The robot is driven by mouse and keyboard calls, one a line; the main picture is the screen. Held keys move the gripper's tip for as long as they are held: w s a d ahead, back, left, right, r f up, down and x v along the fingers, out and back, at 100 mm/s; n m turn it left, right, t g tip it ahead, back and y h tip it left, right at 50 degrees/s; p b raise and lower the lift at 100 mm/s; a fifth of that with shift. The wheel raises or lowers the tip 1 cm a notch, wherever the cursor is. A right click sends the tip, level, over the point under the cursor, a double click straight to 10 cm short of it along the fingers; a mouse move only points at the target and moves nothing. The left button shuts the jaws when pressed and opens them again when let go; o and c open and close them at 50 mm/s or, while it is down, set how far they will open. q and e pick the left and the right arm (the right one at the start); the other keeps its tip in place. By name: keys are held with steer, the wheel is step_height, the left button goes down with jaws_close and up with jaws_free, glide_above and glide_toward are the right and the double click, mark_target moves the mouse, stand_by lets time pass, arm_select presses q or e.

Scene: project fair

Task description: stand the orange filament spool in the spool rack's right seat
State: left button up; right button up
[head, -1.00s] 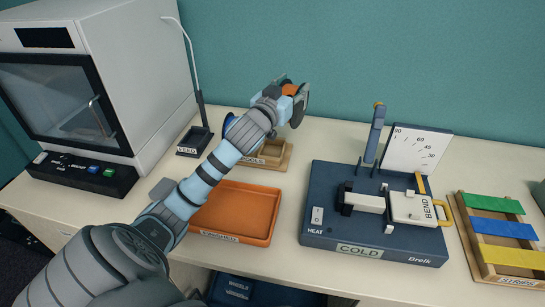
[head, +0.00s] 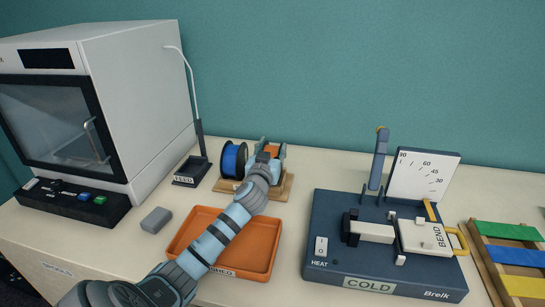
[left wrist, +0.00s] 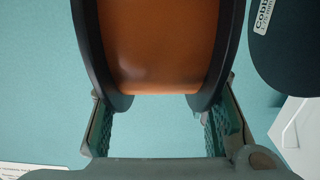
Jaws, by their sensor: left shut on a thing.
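The orange filament spool (head: 273,151) has dark flanges and is at the right side of the wooden spool rack (head: 284,190). My left gripper (head: 268,150) is shut on it; the left wrist view shows the orange winding (left wrist: 160,45) between two dark flanges, with a finger at each outer side. My forearm and gripper hide the spool's lower part and the rack's right seat, so I cannot tell whether the spool touches the seat. A blue spool (head: 235,160) stands in the rack's left seat. My right gripper is not in view.
An orange tray (head: 195,215) lies in front of the rack, under my left arm. A feed stand (head: 188,172) with a tall rod is left of the rack. A grey block (head: 156,220) lies near the tray. A strip bender (head: 330,200) stands to the right.

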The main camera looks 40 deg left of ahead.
arm_select(q)
steer(key=shift+f, duration=0.55)
steer(key=shift+r, duration=0.1)
steer(key=o, duration=1.5)
steer(key=shift+s, duration=0.1)
steer(key=v, duration=1.2)
steer(key=shift+p, duration=0.3)
